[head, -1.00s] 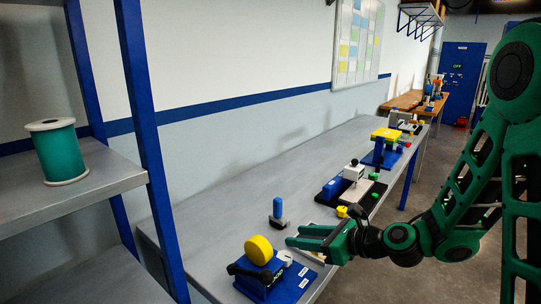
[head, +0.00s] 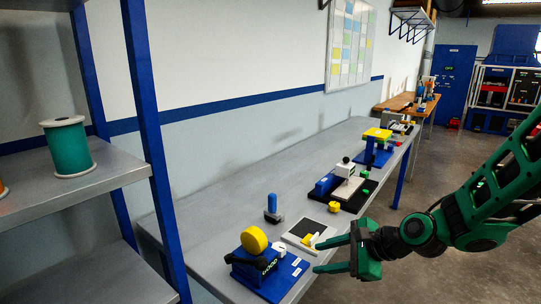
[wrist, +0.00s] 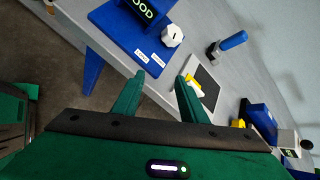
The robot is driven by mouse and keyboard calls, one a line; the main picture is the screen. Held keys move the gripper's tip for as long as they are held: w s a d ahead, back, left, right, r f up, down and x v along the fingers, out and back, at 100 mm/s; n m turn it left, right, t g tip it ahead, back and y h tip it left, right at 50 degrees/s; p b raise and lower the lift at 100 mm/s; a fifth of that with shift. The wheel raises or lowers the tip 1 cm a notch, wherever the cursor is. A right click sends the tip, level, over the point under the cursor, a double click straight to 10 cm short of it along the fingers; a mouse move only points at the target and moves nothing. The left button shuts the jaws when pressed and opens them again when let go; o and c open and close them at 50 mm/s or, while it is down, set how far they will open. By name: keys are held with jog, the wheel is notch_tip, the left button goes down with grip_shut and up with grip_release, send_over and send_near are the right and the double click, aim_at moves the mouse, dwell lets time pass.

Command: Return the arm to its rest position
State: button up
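My gripper (head: 316,255) is at the bench's front edge in the head view, beside a blue fixture base. Its two green fingers are spread apart with nothing between them. In the wrist view, my gripper (wrist: 163,82) also shows open and empty, with the bench edge beyond the fingertips. My green arm (head: 490,205) reaches in from the right of the head view.
The grey bench (head: 225,208) holds a blue fixture (head: 290,278) with a yellow disc (head: 254,239), a white-framed dark pad (head: 303,229), a blue-handled tool (head: 272,207) and more fixtures behind. A shelf (head: 60,187) with a green spool (head: 68,149) stands left. Floor (head: 375,275) is clear.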

jog(key=s+d+n+g+h, duration=0.2)
jog(key=s+d+n+h, duration=0.25)
jog(key=d, duration=0.65)
jog(key=s+d+r+n+g+h, duration=0.1)
jog(key=s+d+r+n+g, duration=0.1)
jog(key=s+d, duration=0.6)
jog(key=s+d+r+n+g+h, duration=0.2)
jog(key=s+d+n, duration=0.3)
jog(key=s, duration=0.8)
jog(key=d+r, duration=0.1)
jog(key=d, duration=0.1)
jog(key=shift+s+d, duration=0.25)
jog(key=shift+d, duration=0.15)
